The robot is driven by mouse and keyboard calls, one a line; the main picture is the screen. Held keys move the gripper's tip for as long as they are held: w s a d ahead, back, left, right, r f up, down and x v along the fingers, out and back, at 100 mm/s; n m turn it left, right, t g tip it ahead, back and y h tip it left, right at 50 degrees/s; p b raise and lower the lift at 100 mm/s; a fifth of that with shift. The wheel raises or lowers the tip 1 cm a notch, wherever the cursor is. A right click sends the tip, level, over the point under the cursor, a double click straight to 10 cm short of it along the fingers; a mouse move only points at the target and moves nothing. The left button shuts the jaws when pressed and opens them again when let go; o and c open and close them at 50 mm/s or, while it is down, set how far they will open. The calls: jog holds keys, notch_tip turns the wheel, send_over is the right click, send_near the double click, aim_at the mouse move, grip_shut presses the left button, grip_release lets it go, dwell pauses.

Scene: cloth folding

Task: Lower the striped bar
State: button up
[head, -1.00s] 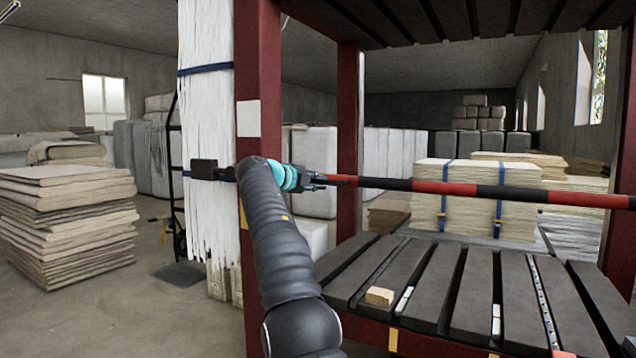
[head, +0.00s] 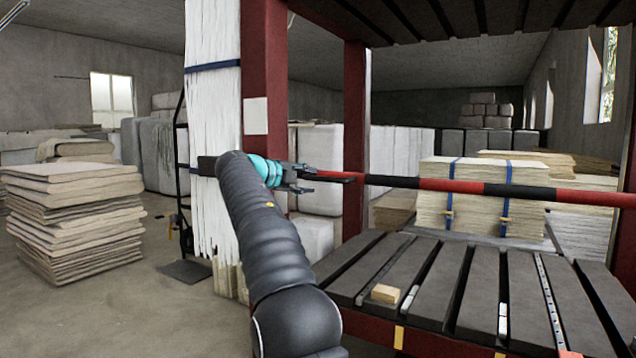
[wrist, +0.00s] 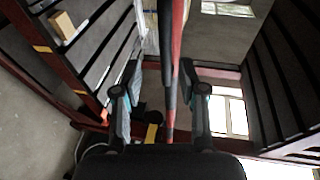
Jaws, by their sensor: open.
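The striped bar (head: 470,187), banded red and black, runs nearly level across the front of the red rack in the head view. My gripper (head: 333,183) is at its left end, by the front left post, with its fingers pointing right along the bar. The fingers are apart. In the wrist view the bar (wrist: 176,45) runs lengthwise from the top down between the two open fingers (wrist: 161,72), with space showing on both sides. The bar's left end is partly hidden by my gripper, and I cannot tell whether a finger touches it.
The rack's dark slatted shelf (head: 375,275) lies below the bar, with a small wooden block (head: 385,293) on it. A strapped cloth stack (head: 480,200) stands behind the bar. A tall white bundle (head: 212,120) stands left of the post. Another stack (head: 75,220) is on the floor at left.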

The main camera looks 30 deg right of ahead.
jog(key=v, duration=0.5)
dwell(0.4)
